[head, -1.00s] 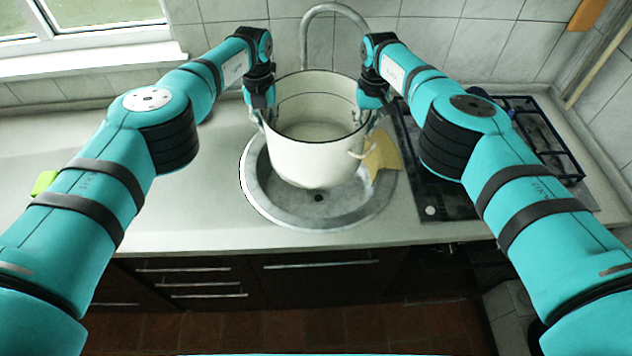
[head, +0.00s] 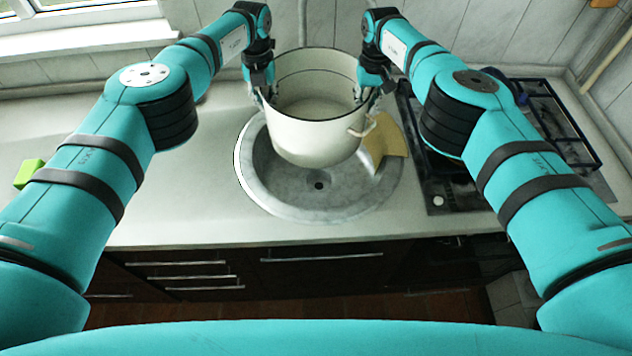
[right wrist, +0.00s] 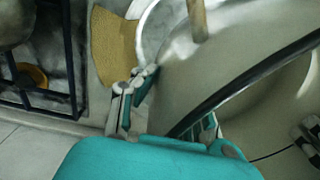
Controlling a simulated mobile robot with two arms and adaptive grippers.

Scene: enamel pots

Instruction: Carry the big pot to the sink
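The big pot (head: 315,135) is cream enamel with a dark rim line and a wooden-gripped handle on its right front. In the head view it is upright over the back part of the round metal sink (head: 265,185), and the drain shows in front of it. I cannot tell whether its base touches the sink. My left gripper (head: 268,92) is at the pot's left rim; its fingertips are small and partly hidden. My right gripper (head: 368,92) is at the right rim. In the right wrist view its fingers (right wrist: 172,108) straddle the pot's wall (right wrist: 180,75).
A tan piece (head: 392,140) lies at the sink's right edge. A black stove (head: 450,195) stands to the right. A green block (head: 28,173) is on the counter at the left, where the worktop (head: 190,200) is mostly clear. The tap (head: 302,20) rises behind the pot.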

